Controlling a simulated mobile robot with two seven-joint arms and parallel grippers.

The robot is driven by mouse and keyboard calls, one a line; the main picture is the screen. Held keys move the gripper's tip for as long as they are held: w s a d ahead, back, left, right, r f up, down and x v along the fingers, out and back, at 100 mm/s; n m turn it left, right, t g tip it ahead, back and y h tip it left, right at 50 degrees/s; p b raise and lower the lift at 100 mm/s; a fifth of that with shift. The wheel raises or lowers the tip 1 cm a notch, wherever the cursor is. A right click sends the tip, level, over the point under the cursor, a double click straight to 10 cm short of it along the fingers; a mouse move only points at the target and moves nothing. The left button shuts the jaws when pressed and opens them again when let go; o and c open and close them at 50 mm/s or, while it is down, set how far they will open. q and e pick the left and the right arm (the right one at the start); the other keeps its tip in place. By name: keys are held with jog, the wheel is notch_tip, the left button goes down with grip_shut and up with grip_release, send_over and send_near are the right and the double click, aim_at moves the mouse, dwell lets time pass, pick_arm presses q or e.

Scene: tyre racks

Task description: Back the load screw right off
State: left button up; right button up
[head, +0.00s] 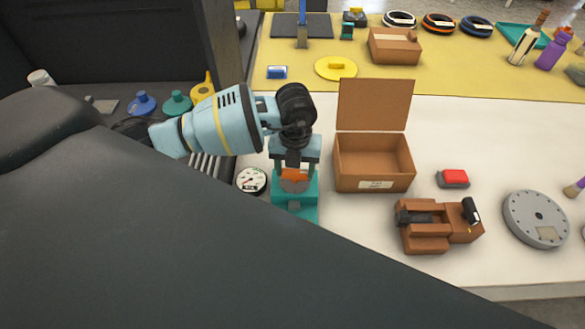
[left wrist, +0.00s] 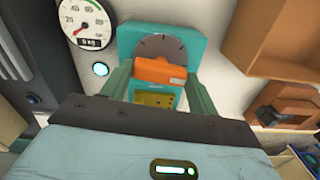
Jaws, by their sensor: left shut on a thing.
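The load screw's orange knob (head: 294,175) stands on a grey disc with tick marks (left wrist: 160,48) on top of a teal device (head: 296,210). My left gripper (head: 294,172) comes down over it from above, one finger on each side. In the left wrist view the orange knob (left wrist: 163,72) sits between the two dark green fingers, and the gripper is shut on it. The screw's shaft below the knob is hidden. A round white gauge (head: 251,180) stands beside the device, and also shows in the left wrist view (left wrist: 83,22). My right gripper is not in view.
An open brown box (head: 374,180) stands close to the right. Beyond it are a brown vise-like fixture (head: 430,235), a red-topped block (head: 453,177) and a grey flange (head: 536,217). A dark cabinet side (head: 222,45) rises at left. The white bench front right is mostly clear.

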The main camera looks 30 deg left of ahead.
aim_at(295, 171)
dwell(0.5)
pick_arm(q)
jog(key=o, duration=1)
jog(key=shift+r, duration=0.15)
notch_tip(295, 171, up, 8)
jog(key=shift+f, duration=0.2)
